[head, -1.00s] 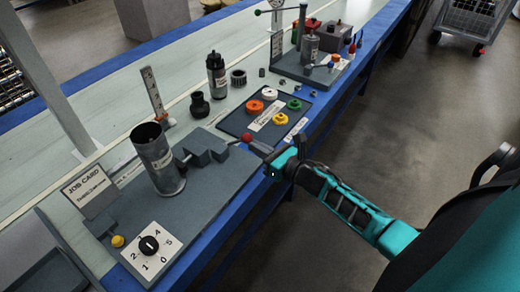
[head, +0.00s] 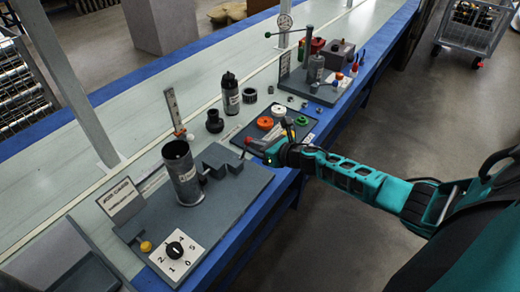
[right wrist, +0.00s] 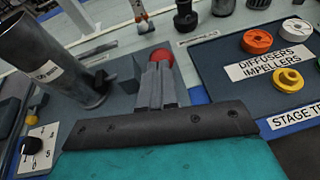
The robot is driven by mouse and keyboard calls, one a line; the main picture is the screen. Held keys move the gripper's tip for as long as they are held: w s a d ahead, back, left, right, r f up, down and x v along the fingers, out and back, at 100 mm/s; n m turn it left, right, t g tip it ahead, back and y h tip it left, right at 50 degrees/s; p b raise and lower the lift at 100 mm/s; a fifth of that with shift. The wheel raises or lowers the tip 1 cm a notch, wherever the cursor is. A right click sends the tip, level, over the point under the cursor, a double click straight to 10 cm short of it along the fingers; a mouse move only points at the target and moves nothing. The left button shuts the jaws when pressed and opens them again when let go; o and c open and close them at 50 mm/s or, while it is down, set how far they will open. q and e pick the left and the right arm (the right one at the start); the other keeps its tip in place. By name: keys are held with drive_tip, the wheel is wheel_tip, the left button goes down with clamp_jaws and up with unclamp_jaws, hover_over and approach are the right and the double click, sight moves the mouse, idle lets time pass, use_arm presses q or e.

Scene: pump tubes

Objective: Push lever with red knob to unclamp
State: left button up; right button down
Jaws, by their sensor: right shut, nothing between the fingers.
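The lever's red knob (head: 248,140) shows as a small red spot at the tips of my right gripper (head: 252,145). In the right wrist view the red knob (right wrist: 161,58) is just beyond the shut fingers (right wrist: 156,84), which point at it with nothing between them. They look touching or nearly so; I cannot tell which. The lever's rod is mostly hidden behind the fingers. The grey clamp block (head: 222,160) lies left of the gripper, beside the upright grey metal tube (head: 183,172) on the dark base plate (head: 225,205). My left gripper is out of view.
A dark tray (head: 298,133) with coloured rings lies just behind my right gripper. A black bottle (head: 231,95) and a dark fitting (head: 214,122) stand farther back. A numbered dial (head: 175,249) and job card (head: 120,200) are at the front left. A second fixture stands far back.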

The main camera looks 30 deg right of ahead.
use_arm(q)
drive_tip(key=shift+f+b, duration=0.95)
drive_tip(key=shift+b, duration=0.05)
use_arm(e)
drive_tip(key=w+a+r, duration=0.2)
drive_tip(key=w+a, duration=0.1)
drive_tip(key=w, duration=0.5)
drive_tip(key=shift+a, duration=0.2)
drive_tip(key=shift+w+r, duration=0.1)
drive_tip(key=shift+r, duration=0.05)
